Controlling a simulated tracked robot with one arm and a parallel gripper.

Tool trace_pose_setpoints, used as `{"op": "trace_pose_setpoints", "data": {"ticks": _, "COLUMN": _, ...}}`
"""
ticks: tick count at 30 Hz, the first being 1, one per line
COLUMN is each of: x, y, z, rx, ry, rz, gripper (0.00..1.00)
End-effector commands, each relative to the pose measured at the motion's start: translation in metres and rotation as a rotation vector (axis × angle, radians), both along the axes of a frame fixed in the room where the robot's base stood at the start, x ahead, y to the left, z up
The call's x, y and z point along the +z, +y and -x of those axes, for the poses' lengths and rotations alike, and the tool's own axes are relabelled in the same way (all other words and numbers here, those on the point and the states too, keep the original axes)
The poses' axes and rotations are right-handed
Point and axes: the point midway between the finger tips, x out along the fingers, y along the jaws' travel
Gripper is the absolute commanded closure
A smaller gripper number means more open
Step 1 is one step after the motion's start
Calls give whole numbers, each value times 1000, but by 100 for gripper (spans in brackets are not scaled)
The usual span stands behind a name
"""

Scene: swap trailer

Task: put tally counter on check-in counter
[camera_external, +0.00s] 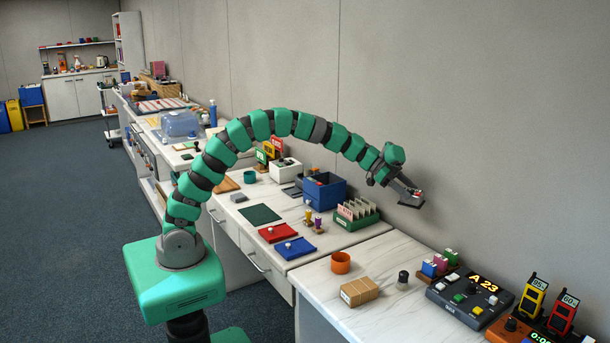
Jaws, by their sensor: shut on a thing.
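My gripper (411,198) hangs from the end of my green segmented arm, in the air near the wall above the white counters. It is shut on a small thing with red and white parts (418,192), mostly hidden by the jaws. This may be the tally counter, but it is too small to tell for sure. The marble-topped white counter (411,327), which may be the check-in counter, stands at the front right, below and in front of my gripper. The held thing is clear of every surface.
On the marble top stand an orange ring (340,262), a cardboard box (359,291), a black-knobbed stamp (402,279) and a grey "A 23" console (469,298). A green card rack (357,216) and a blue bin (325,191) stand farther back. The marble top's front edge is bare.

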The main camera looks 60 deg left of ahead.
Motion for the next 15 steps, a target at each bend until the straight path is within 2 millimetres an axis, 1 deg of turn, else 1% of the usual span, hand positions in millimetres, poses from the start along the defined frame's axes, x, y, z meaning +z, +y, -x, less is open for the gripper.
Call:
{"op": "trace_pose_setpoints", "data": {"ticks": 1, "x": -7, "y": 1, "z": 2, "rx": -56, "ry": 4, "rz": 1, "gripper": 82}}
{"op": "trace_pose_setpoints", "data": {"ticks": 5, "x": -24, "y": -2, "z": 19, "rx": -228, "ry": 1, "rz": 2, "gripper": 82}}
{"op": "trace_pose_setpoints", "data": {"ticks": 8, "x": -41, "y": -1, "z": 37, "rx": -366, "ry": 4, "rz": 1, "gripper": 82}}
{"op": "trace_pose_setpoints", "data": {"ticks": 9, "x": -46, "y": -1, "z": 46, "rx": -425, "ry": 3, "rz": 1, "gripper": 82}}
{"op": "trace_pose_setpoints", "data": {"ticks": 15, "x": -67, "y": 5, "z": 85, "rx": -665, "ry": 2, "rz": 1, "gripper": 82}}
